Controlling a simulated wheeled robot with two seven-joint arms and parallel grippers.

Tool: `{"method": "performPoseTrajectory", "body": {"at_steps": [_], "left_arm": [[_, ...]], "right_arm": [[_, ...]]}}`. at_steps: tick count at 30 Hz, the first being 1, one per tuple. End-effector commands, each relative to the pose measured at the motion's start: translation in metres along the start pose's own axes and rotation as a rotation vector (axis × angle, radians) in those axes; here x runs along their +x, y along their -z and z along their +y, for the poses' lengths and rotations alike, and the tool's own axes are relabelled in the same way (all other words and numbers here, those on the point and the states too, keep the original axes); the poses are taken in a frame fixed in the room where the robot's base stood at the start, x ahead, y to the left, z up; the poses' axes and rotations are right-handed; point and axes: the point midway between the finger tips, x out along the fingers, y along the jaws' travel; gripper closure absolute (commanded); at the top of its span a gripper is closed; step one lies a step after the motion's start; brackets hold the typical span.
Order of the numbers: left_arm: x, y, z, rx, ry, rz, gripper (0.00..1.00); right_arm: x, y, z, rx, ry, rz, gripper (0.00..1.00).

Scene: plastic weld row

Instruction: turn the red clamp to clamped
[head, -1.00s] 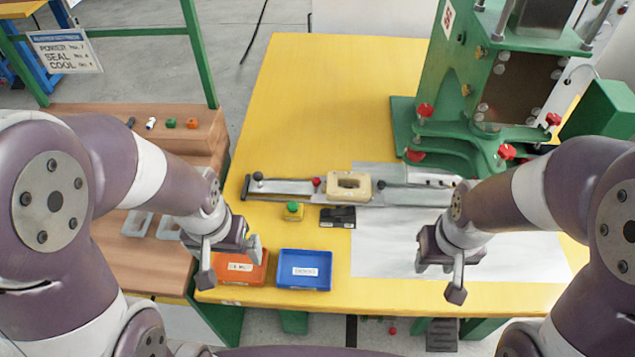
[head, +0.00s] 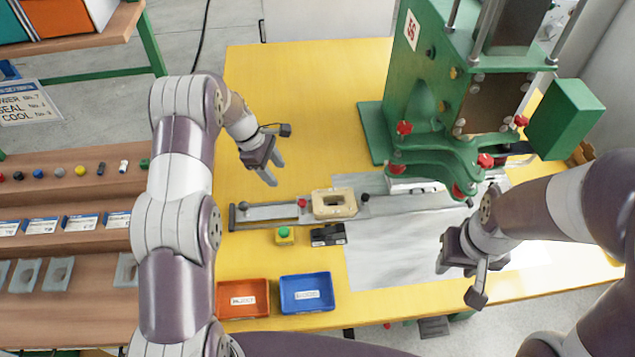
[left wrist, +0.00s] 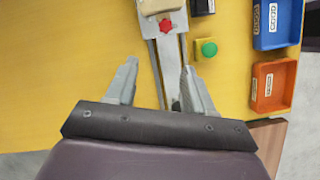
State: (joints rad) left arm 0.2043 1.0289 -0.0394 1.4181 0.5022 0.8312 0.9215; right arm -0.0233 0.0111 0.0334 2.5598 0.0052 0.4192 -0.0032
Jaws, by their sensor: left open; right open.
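A small red star-shaped knob (head: 302,203), seemingly the red clamp, sits on the metal slide rail (head: 268,212) just left of the beige block (head: 334,203). It also shows in the left wrist view (left wrist: 165,25), at the top centre beyond the fingers. My left gripper (head: 272,172) is open and empty, up and left of the knob in the head view. In the left wrist view its spread fingers (left wrist: 160,66) point toward the rail, apart from the knob.
A green press (head: 440,110) with several red knobs stands at the back right. The yellow table behind the rail is clear.

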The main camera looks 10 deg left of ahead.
Motion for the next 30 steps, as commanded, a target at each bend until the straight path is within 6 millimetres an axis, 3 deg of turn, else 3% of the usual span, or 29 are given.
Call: {"method": "performPoseTrajectory", "body": {"at_steps": [3,7,15,21,30], "left_arm": [[-0.003,-0.008,0.001,-0.147,0.010,-0.034,0.47],[0.010,-0.009,0.000,-0.178,0.015,-0.033,0.47],[0.078,-0.011,-0.002,-0.173,0.016,-0.031,0.47],[0.113,-0.012,-0.001,-0.172,0.012,-0.030,0.47],[0.123,-0.011,-0.001,-0.172,0.011,-0.029,0.47]], "right_arm": [[0.001,0.000,0.000,0.000,0.000,0.000,0.57],[-0.003,0.000,0.000,0.000,0.000,0.000,0.57],[-0.018,0.002,0.000,0.000,0.000,0.000,0.57],[-0.023,0.003,0.000,0.000,0.000,0.000,0.57],[-0.023,0.003,0.000,0.000,0.000,0.000,0.57]]}}
